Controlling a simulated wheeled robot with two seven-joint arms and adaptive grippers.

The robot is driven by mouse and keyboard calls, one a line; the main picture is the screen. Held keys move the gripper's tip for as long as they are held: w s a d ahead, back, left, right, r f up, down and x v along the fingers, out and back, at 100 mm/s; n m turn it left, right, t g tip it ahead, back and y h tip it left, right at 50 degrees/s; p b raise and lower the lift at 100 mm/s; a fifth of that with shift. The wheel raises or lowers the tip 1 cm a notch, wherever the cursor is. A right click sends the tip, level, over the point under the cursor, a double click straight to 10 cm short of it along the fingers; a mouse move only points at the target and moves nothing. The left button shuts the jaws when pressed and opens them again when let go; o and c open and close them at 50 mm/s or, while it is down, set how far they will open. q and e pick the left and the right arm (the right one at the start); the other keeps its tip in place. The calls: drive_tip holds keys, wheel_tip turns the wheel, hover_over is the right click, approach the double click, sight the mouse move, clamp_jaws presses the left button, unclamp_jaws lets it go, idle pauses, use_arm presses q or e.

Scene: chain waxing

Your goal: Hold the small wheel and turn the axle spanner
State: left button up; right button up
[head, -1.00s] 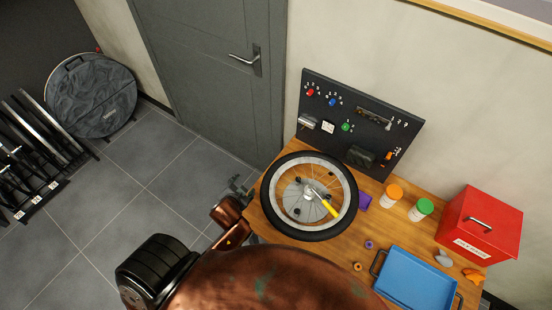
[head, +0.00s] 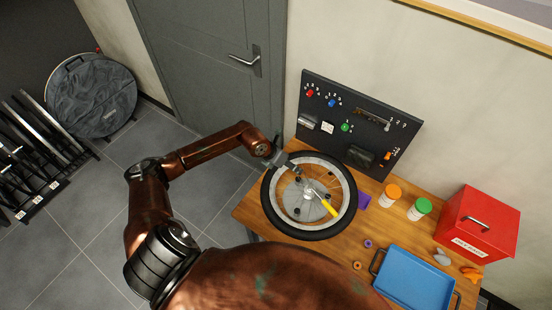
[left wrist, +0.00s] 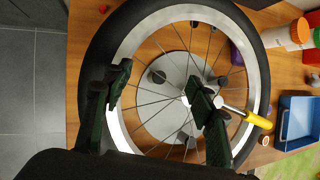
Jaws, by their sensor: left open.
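The small wheel (head: 309,235), with a black tyre, pale rim and thin spokes, lies flat on the wooden table; it also fills much of the left wrist view (left wrist: 93,50). The axle spanner (head: 329,208), with a yellow handle and metal shaft, reaches from the hub toward the front right; its handle also shows in the left wrist view (left wrist: 258,120). My left gripper (head: 291,168) is open over the wheel's back-left rim. In the left wrist view its dark fingers (left wrist: 160,92) stand apart over the spokes, one partly hiding the hub. My right gripper is out of view.
A blue tray (head: 415,282), a red box (head: 482,222), orange-capped (head: 390,196) and green-capped (head: 419,209) bottles and a purple item (head: 364,200) are on the table to the right. A dark tool board (head: 355,125) stands behind the wheel.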

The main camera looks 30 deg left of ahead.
use_arm(q)
drive_tip(key=a+y, duration=0.1)
drive_tip(key=a, duration=0.3)
drive_tip(key=a+f+y, duration=0.1)
drive_tip(key=a, duration=0.2)
drive_tip(key=shift+w+g+y, duration=0.1)
drive_tip(key=shift+g+y, duration=0.2)
drive_tip(key=shift+g, duration=0.1)
drive_tip(key=shift+w+f, duration=0.1)
drive_tip(key=shift+f, duration=0.2)
drive_tip(key=shift+x, duration=3.5)
drive_tip(key=shift+c, duration=0.6)
clamp_jaws()
